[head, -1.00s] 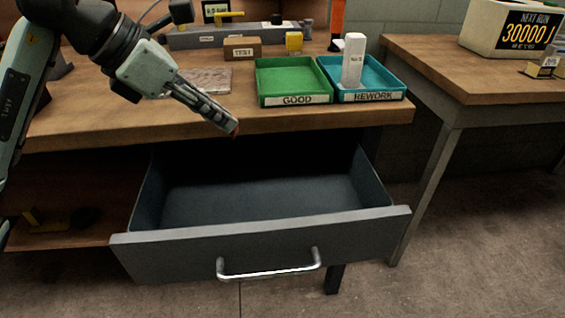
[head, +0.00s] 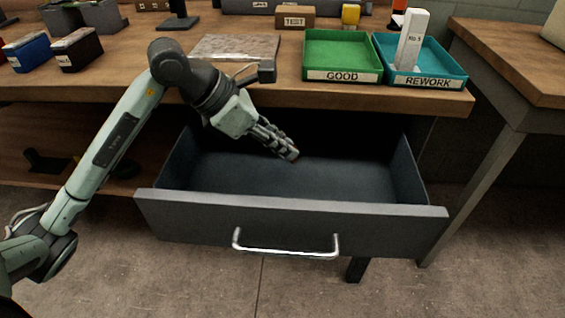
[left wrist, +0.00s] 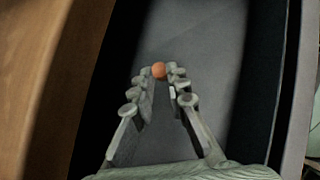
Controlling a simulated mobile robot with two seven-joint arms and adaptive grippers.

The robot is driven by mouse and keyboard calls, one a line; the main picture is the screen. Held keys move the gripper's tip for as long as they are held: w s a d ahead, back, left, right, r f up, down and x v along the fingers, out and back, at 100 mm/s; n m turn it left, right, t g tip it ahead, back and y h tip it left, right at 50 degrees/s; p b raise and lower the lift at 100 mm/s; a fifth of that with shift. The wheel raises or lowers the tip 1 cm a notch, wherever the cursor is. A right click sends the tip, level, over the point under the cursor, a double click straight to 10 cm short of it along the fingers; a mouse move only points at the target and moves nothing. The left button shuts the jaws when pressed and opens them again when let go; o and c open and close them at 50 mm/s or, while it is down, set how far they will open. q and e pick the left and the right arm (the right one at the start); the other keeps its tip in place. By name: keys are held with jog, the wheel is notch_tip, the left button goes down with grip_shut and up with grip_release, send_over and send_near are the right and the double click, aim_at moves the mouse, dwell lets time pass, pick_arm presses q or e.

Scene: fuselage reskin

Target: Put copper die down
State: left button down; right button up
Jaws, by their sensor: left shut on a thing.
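My left gripper (head: 291,155) reaches over the open grey drawer (head: 300,218), near its left-middle part, fingers pointing down and to the right. In the left wrist view its fingers (left wrist: 159,72) are shut on a small orange-copper piece, the copper die (left wrist: 159,70), which sits between the fingertips. The die is hardly visible in the head view. The drawer floor (left wrist: 200,50) shows empty beneath and beyond the die in the left wrist view. I cannot tell how far above the floor the die is. My right gripper is not in view.
On the bench above stand a green GOOD tray (head: 342,58) and a teal REWORK tray (head: 440,68) holding a white block (head: 410,40). A flat plate (head: 236,47) and a TEST block (head: 295,17) lie left of them. The bench edge (head: 120,95) overhangs the drawer's back.

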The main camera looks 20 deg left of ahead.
pick_arm(q)
send_over(282, 183)
notch_tip(282, 183, down, 4)
jog(key=shift+f, duration=0.45)
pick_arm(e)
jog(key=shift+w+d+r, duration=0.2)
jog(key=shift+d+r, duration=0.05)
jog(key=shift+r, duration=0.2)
pick_arm(q)
jog(key=shift+f, duration=0.1)
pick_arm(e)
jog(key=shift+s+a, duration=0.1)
pick_arm(q)
jog(key=c, duration=1.5)
grip_release()
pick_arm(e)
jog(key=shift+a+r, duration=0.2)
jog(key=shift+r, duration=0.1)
